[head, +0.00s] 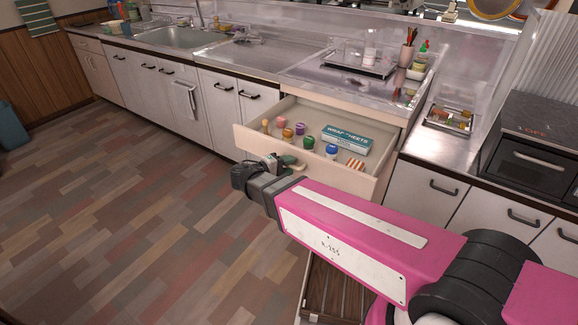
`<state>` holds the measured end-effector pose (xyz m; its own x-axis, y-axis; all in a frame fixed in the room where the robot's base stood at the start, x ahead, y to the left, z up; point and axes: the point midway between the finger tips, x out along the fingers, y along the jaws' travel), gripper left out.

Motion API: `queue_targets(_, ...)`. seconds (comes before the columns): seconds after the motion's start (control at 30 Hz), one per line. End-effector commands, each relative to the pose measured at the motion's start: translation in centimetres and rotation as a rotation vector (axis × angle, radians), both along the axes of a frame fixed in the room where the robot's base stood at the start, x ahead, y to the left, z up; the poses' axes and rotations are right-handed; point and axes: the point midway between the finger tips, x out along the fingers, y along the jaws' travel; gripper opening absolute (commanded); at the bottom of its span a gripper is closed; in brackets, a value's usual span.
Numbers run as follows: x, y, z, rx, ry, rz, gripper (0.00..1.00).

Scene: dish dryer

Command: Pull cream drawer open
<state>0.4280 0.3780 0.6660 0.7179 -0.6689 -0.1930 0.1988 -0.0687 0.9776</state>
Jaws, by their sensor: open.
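The cream drawer (244,138) stands pulled out from the counter front in the head view, with its inside showing. It holds several small coloured bottles or jars (332,151), a teal box (347,139) with lettering and a small striped item (355,164). My gripper (276,161) is at the front of the drawer, near the middle of its front panel. It is open.
White cabinets with dark handles (444,187) stand on both sides. A black oven (540,155) sits at the right. Below the drawer is a slatted wooden piece (335,292). The wood floor (130,220) at the left is clear. The counter above holds a sink (180,38) and a tray (358,66).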

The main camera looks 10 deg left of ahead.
Motion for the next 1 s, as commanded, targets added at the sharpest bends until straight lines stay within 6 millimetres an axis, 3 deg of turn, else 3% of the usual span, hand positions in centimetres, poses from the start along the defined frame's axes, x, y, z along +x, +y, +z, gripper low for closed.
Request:
queue_targets(0.6, -6.4, 6.1, 1.7, 0.001, 0.001, 0.003, 0.41)
queue_targets(1.0, -7.3, 6.8, 1.9, 0.001, 0.001, 0.0, 0.41)
